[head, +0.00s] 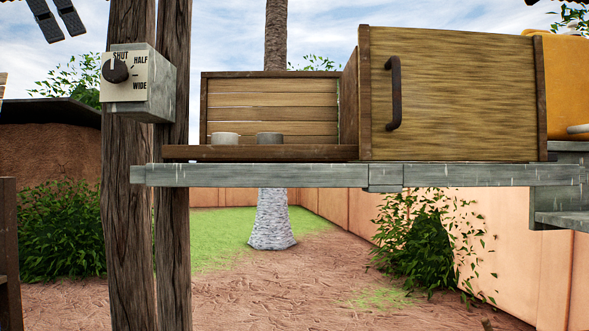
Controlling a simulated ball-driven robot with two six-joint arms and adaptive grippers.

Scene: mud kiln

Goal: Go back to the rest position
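Two dark finger pads of my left gripper (57,18) show at the top left, high above a dial box and clear of everything. They sit close side by side, cut off by the top edge; I cannot tell whether they are open or shut. Small dark bits at the top right edge may be tips of my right gripper, but too little shows to be sure. No held object is visible.
A dial box (152,85) marked SHUT, HALF and WIDE is on wooden posts (130,220); its knob (115,71) points near SHUT. A wooden cabinet's handled panel (470,95) covers its right side. A pale cup (225,139) and grey cup (269,139) stand left on its floor.

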